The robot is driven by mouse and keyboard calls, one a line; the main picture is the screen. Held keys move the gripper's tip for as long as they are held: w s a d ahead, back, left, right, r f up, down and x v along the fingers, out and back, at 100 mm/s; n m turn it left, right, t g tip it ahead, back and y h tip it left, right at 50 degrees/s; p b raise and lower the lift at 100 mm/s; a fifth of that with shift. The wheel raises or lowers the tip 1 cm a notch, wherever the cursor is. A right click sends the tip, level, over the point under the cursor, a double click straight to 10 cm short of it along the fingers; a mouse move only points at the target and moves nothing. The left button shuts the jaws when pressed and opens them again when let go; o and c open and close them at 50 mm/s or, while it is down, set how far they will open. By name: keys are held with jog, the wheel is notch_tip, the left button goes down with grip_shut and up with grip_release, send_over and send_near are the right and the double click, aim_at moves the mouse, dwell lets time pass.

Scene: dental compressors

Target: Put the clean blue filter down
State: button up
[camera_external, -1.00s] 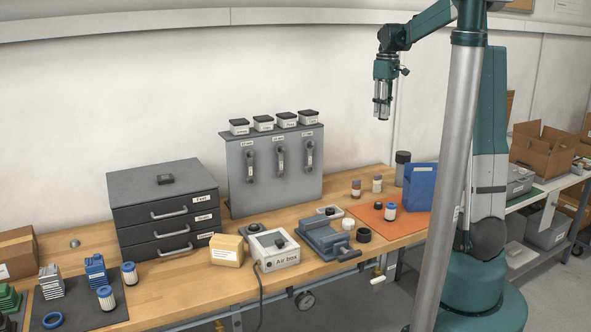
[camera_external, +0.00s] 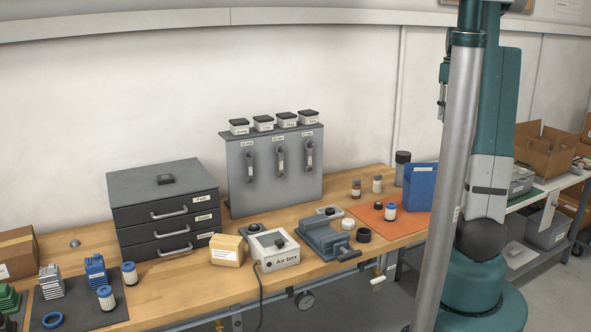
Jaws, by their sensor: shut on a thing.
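My gripper (camera_external: 442,108) is raised high at the right, well above the bench, partly hidden behind the silver pole. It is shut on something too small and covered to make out. White filters with blue ends stand on the bench: one (camera_external: 390,212) on the orange mat (camera_external: 375,221), one (camera_external: 106,299) on the dark mat (camera_external: 75,312), and one (camera_external: 130,274) near that mat's back right corner. I cannot tell from their looks which is clean.
A blue bin (camera_external: 420,187) stands at the orange mat's right. The air box (camera_external: 274,251), a grey clamp-like device (camera_external: 326,238) and a dark drawer cabinet (camera_external: 163,210) fill the bench's middle. A blue ring (camera_external: 53,320) lies at front left. Bare wood shows along the front.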

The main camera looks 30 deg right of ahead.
jog(key=s+d+m, duration=0.1)
jog(key=s+d, duration=0.4)
jog(key=s, duration=0.1)
notch_tip(320, 180, down, 26)
jog(key=shift+w, duration=0.1)
jog(key=shift+f, duration=3.15)
jog(key=shift+f, duration=1.85)
jog(key=shift+f+b, duration=0.15)
jog(key=shift+b, duration=0.25)
